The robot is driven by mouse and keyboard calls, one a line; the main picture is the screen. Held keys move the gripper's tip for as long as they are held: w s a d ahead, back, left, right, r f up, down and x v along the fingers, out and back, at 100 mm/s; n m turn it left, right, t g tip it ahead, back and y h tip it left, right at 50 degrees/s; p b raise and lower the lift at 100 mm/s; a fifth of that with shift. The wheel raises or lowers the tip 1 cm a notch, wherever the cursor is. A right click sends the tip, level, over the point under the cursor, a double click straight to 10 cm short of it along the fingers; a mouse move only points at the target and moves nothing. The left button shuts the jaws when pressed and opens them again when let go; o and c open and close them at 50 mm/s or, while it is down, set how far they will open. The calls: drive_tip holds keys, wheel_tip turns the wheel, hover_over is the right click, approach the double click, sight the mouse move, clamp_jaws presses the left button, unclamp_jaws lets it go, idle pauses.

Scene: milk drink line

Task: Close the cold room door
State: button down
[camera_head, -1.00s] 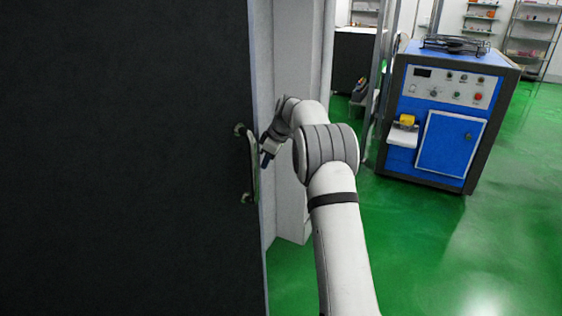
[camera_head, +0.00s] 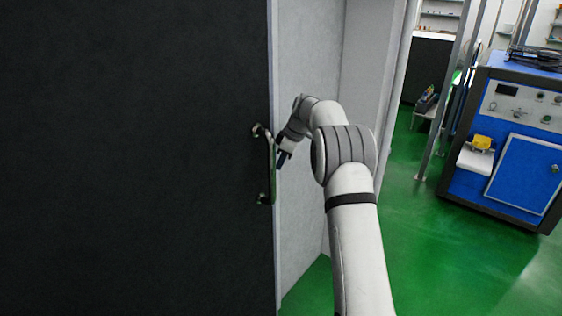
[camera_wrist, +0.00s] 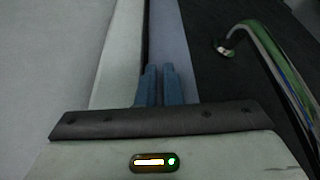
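The cold room door (camera_head: 130,150) is a large dark panel filling the left of the head view. Its pale edge stands beside a light grey wall, and green floor shows low down between them. A curved metal handle (camera_head: 271,165) is fixed near that edge. My gripper (camera_head: 281,163) is just right of the handle, at the door edge. In the wrist view the two blue fingers (camera_wrist: 159,84) are together with nothing between them, over the door edge. The handle (camera_wrist: 265,65) stands to their right, outside the fingers. I cannot tell whether the fingers touch the door.
A blue machine (camera_head: 525,165) with a control panel stands on the green floor at the right. Metal posts (camera_head: 460,95) rise beside it. Open floor (camera_head: 430,255) lies between my arm and the machine. A pale wall (camera_head: 310,70) is behind my gripper.

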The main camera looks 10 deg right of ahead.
drive_tip(key=shift+w+a+r, duration=0.35)
drive_tip(key=shift+a+r, duration=0.15)
drive_tip(key=shift+a, duration=0.1)
drive_tip(key=s+d+r+b, duration=0.2)
drive_tip(key=s+d+r, duration=0.2)
drive_tip(key=d+r, duration=0.4)
drive_tip(key=s+a+r+m+h, duration=0.1)
drive_tip(key=s+a+r+m, duration=0.25)
drive_tip(key=s, duration=0.65)
drive_tip(key=s+a+f+m+h, duration=0.1)
drive_tip(key=s+f+m, duration=0.2)
drive_tip(key=s, duration=0.8)
drive_tip(key=s+a+f+m+h, duration=0.1)
drive_tip(key=s+f+m, duration=0.2)
drive_tip(key=s, duration=0.8)
drive_tip(key=s+a+f+m+t+h, duration=0.1)
drive_tip(key=s+f+m, duration=0.2)
drive_tip(key=s, duration=0.8)
drive_tip(key=shift+s+a+m, duration=0.2)
drive_tip(key=shift+a+m, duration=0.1)
drive_tip(key=shift+m, duration=0.05)
